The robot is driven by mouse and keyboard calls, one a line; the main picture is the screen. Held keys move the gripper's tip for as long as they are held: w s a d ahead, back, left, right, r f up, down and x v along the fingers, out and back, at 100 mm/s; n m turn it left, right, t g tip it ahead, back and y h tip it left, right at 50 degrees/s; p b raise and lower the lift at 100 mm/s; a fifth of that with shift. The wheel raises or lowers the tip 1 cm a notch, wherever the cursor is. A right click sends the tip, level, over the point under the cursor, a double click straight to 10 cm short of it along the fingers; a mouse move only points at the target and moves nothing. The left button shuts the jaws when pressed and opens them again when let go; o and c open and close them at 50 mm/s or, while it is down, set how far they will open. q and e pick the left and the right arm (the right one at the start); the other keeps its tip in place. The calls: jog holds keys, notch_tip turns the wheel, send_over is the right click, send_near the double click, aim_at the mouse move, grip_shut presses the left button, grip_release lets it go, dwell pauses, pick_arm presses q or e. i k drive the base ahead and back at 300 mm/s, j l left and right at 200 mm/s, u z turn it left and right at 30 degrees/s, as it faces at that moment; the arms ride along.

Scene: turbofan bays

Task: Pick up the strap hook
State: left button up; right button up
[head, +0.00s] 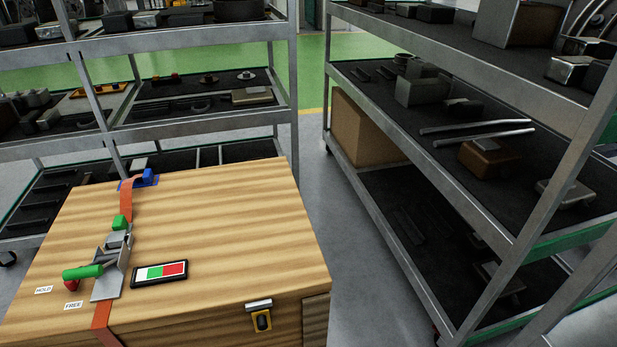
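An orange strap (128,203) runs across the top of a wooden crate (230,235). At its far end a small blue piece (148,175), which looks like the strap hook, sits at a flat blue plate (138,184) near the crate's back edge. I cannot tell whether it is latched there. Nearer, the strap meets a grey metal ratchet (113,262) with a green handle (82,272) pointing left and a green block (120,222) behind it. Neither of my grippers is in view.
A black-framed green and red indicator (160,273) lies right of the ratchet. HOLD (44,289) and FREE (73,305) labels are at left. A yellow-black latch (261,318) is on the crate's front. Loaded shelf racks stand behind (200,127) and right (480,190); grey floor separates crate and right rack.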

aim_at(121, 226)
jog(key=u, duration=1.35)
jog(key=i+j, duration=0.1)
jog(key=j, duration=0.25)
jog(key=i+j, duration=0.1)
jog(key=j, duration=0.2)
jog(key=i+j+u, duration=0.1)
jog(key=j, duration=0.25)
